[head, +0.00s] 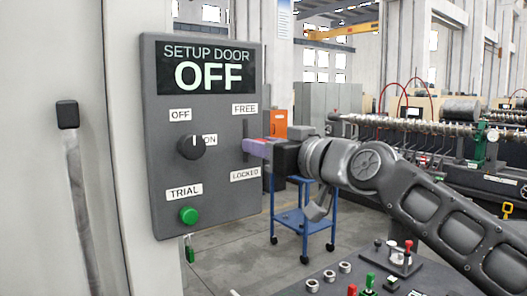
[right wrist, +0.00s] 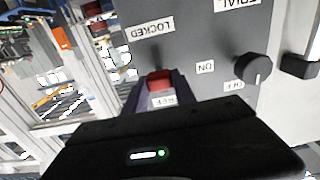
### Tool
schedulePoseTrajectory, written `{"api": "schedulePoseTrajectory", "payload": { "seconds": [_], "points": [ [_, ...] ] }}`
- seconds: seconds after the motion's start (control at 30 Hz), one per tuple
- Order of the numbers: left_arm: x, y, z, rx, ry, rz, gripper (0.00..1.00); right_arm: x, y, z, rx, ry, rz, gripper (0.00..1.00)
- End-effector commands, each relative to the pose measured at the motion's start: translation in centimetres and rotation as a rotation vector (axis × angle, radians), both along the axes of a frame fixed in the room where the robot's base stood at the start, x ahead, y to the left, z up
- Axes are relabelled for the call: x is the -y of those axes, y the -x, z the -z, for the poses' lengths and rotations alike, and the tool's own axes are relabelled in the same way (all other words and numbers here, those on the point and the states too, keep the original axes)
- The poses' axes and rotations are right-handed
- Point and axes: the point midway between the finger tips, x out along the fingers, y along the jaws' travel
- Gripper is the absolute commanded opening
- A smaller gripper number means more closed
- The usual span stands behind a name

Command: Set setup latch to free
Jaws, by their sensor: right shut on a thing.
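The grey panel (head: 218,205) has a display reading "SETUP DOOR OFF". The setup latch runs in a vertical slot (head: 246,128) between the FREE label (head: 244,109) above and the LOCKED label (head: 245,174) below. My right gripper (head: 257,147) reaches it from the right, at about the slot's middle or lower half. In the right wrist view, turned upside down, the latch's red handle (right wrist: 160,78) sits between the gripper's fingers (right wrist: 160,88), which are shut on it. The fingers hide part of the slot, so the exact latch position is unclear. My left gripper is out of view.
Left of the slot are a dark rotary knob (head: 191,146) with OFF and ON labels and a green TRIAL button (head: 189,215). A blue trolley (head: 303,217) stands behind my right arm. A console with small knobs (head: 367,283) is at the bottom.

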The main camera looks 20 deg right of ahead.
Motion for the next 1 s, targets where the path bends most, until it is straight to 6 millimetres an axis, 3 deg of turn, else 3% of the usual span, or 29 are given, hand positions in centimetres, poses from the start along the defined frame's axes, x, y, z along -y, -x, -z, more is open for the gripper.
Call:
{"api": "schedulePoseTrajectory", "payload": {
  "seconds": [0.03,0.13,0.47,0.5,0.73,1.0],
  "points": [
    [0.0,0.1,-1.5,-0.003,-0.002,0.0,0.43,0.1,0.0,-2.1,0.003,0.0,0.002,0.0],
    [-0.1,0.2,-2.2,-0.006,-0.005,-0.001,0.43,0.1,0.0,-3.6,0.002,0.0,0.002,0.0],
    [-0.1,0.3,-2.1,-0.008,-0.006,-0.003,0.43,0.1,0.1,-4.0,0.008,-0.003,0.003,0.0],
    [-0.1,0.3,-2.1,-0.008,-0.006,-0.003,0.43,0.1,0.1,-4.0,0.009,-0.004,0.003,0.35],
    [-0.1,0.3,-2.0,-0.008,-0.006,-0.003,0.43,0.1,0.1,-3.8,0.005,-0.002,0.002,0.53],
    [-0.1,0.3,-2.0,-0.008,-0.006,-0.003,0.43,0.1,0.1,-3.7,0.003,-0.001,0.001,0.55]
  ]
}}
